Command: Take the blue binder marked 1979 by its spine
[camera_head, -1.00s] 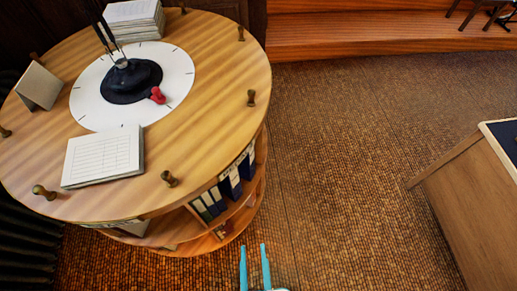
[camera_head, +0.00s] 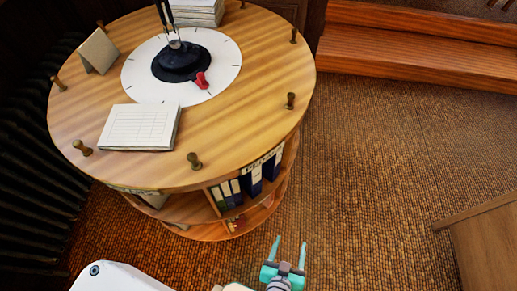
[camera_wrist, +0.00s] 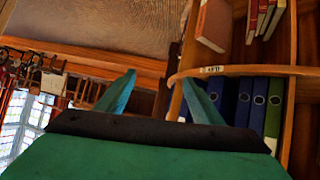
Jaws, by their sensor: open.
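Blue binders stand upright on the shelf under the round table; a larger one (camera_head: 255,184) and another to its right (camera_head: 272,169) show in the head view. In the wrist view blue binders (camera_wrist: 243,102) stand beside a green one (camera_wrist: 273,112), right of my fingers. The year marks are too small to read, so I cannot tell which is 1979. My gripper (camera_head: 289,249) is open, its teal fingers apart and empty, in front of the shelf and to the right, apart from the binders. In the wrist view my gripper (camera_wrist: 158,78) partly hides the binder row.
The round table (camera_head: 260,105) carries a paper stack (camera_head: 140,127), a black stand (camera_head: 181,62) and several brass knobs around its rim. A radiator (camera_head: 30,170) is at left, a wooden step (camera_head: 410,45) at back.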

